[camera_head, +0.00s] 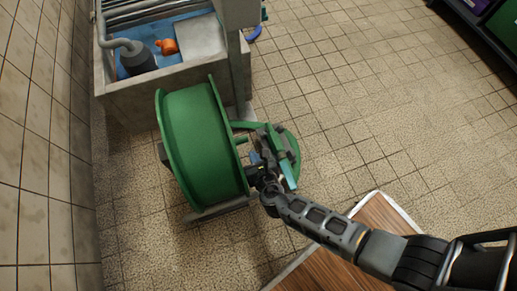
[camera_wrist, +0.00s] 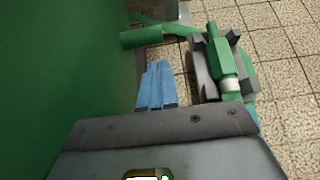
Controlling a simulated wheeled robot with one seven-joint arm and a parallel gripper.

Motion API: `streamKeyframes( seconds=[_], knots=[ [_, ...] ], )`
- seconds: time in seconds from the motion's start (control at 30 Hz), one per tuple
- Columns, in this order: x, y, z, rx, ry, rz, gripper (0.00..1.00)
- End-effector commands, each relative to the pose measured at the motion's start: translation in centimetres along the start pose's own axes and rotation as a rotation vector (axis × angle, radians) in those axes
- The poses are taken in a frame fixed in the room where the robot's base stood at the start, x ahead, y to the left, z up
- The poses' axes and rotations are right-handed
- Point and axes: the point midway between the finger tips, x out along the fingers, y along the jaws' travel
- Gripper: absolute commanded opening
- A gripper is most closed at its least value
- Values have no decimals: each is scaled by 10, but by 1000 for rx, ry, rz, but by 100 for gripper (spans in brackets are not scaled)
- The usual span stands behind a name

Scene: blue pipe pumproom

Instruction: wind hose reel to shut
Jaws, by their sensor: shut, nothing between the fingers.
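The green hose reel drum (camera_head: 203,138) stands on the tiled floor in the head view. It fills the left of the wrist view (camera_wrist: 55,65). At its right side is a green and grey crank-like part (camera_head: 287,150), which shows in the wrist view as a green grip (camera_wrist: 218,60) with grey pieces around it. My gripper (camera_head: 256,160) is between the drum and this part. Its blue fingers (camera_wrist: 157,85) are shut together and empty, with the grip to their right. I cannot tell whether they touch anything.
A grey trough (camera_head: 128,92) with pipes, a dark cylinder and an orange item (camera_head: 168,46) stands behind the reel. A tiled wall (camera_head: 40,150) runs along the left. A wooden board (camera_head: 330,268) lies below my arm.

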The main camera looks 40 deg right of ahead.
Motion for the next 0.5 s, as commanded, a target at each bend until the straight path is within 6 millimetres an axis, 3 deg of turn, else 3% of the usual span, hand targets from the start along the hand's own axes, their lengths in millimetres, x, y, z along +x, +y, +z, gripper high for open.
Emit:
streamKeyframes(
  seconds=[0.03, 0.2, 0.5],
  knots=[
    [14, 0, -4, 1, -1, -2, 0],
    [38, 0, 4, 2, -2, -2, 0],
    [55, 0, 10, 0, 0, -1, 0]
  ],
)
